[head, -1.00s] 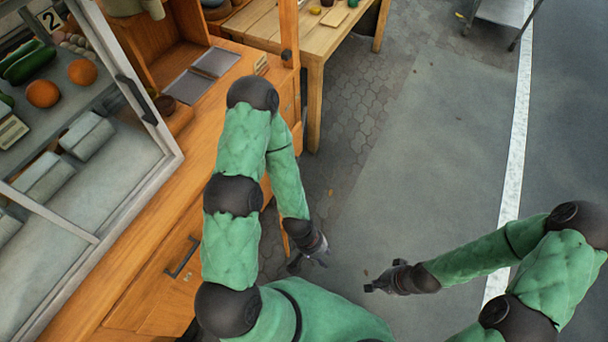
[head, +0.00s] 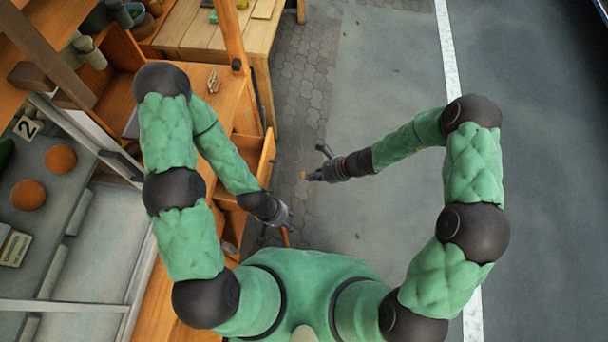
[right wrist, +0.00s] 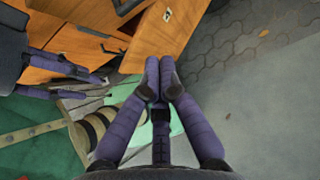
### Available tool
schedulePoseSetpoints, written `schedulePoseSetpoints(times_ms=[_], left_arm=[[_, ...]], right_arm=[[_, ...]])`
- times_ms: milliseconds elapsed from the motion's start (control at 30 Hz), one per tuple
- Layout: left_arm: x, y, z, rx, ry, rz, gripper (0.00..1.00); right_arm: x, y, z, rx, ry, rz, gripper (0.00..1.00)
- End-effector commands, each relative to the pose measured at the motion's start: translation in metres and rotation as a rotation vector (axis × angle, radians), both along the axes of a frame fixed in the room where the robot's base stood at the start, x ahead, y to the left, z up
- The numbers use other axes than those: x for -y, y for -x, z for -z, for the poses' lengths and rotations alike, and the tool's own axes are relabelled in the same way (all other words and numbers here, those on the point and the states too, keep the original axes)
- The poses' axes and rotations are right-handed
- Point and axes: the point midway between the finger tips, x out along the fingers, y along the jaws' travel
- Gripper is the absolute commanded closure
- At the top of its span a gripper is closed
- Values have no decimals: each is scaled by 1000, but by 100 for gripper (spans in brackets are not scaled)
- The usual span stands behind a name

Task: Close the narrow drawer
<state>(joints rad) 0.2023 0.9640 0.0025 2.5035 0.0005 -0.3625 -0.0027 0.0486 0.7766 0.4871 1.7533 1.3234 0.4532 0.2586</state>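A wooden drawer (head: 264,160) stands pulled out from the wooden counter in the head view, beyond my left forearm. My arm hides part of it, so I cannot tell its full width. In the right wrist view a wooden panel (right wrist: 160,42) lies just past my fingertips; it looks like part of this drawer. My right gripper (head: 312,176) is to the right of the drawer, apart from it in the head view. Its fingers (right wrist: 163,78) are together and hold nothing visible. My left gripper (head: 287,220) is empty below the drawer, its fingers (right wrist: 88,84) spread.
A wooden table (head: 215,38) stands behind the counter. A glass case with oranges (head: 60,158) sits at the left. The counter front shows a dark handle (right wrist: 92,32) in the right wrist view. Open pavement (head: 380,90) lies to the right.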

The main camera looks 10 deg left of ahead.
Motion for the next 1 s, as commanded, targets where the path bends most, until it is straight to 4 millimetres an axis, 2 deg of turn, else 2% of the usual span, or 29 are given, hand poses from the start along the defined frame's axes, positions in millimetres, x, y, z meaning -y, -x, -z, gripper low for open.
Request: schedulePoseSetpoints(times_ms=[33, 433, 700, 1000], left_arm=[[0, 0, 5, 0, 0, 0, 60], [0, 0, 24, 0, 0, 0, 60], [0, 0, 28, 1, 0, 0, 60], [0, 0, 28, 1, 0, 0, 60]], right_arm=[[-7, 2, 10, -4, 1, -4, 100], [-59, 0, 62, -1, 3, -5, 100], [-91, -2, 58, 1, 3, -4, 100], [-96, -3, 58, 1, 3, -2, 100]])
